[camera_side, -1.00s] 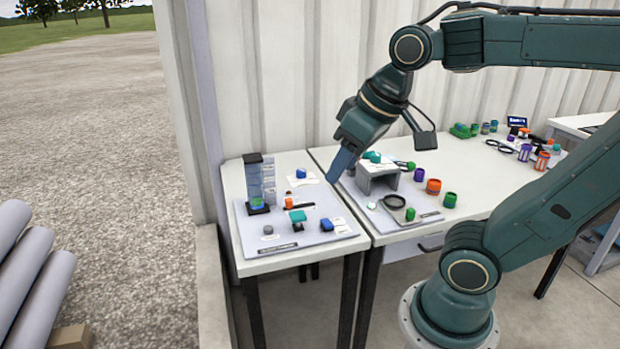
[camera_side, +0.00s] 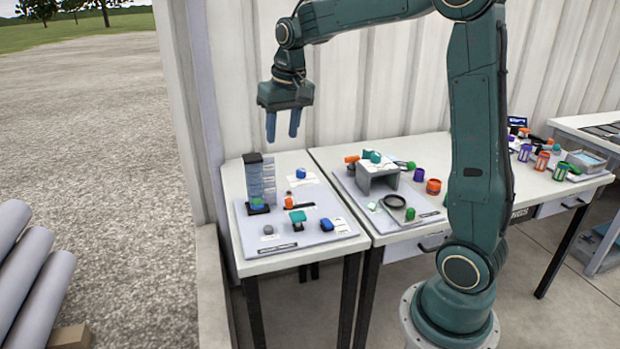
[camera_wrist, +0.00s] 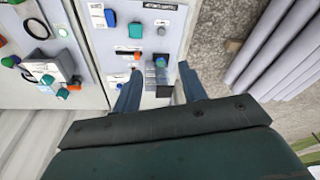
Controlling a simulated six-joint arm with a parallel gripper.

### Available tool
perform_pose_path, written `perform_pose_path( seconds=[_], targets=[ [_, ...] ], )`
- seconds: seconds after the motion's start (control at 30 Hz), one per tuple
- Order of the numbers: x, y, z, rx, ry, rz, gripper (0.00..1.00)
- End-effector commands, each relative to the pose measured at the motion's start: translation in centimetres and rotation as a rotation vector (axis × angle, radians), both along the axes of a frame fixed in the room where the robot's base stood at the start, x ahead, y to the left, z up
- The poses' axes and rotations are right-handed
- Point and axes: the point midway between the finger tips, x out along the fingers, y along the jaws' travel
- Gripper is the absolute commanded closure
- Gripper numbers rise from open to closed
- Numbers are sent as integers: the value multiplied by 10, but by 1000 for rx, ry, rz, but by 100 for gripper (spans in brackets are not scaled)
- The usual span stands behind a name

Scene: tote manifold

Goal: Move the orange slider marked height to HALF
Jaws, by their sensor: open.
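An orange slider knob (camera_side: 288,203) stands on the grey panel (camera_side: 262,240) on the left table, at the left end of a dark slot (camera_side: 305,206). In the wrist view the orange knob (camera_wrist: 137,56) is at the slot's right end. Its marking and scale are too small to read. My gripper (camera_side: 282,136) is open and empty, pointing down high above the back of this panel, apart from everything. In the wrist view my gripper's fingers (camera_wrist: 158,70) frame the clear tower.
A clear tower (camera_side: 268,180) with a dark base stands left of the knob. A teal-topped part (camera_side: 297,216), blue pieces (camera_side: 301,173) and a grey button (camera_side: 268,230) share the panel. A second panel (camera_side: 425,216) with a grey stand is to the right.

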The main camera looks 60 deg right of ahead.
Motion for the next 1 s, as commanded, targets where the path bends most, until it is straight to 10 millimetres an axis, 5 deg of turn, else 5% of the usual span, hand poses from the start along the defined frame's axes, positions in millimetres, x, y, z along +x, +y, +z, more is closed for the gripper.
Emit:
perform_pose_path(
  seconds=[0.5, 0.8, 1.0],
  targets=[
    [69, -95, -81, 54, 114, -198, 58],
    [86, -143, -136, 83, 167, -294, 58],
    [89, -156, -151, 91, 179, -320, 58]
  ],
)
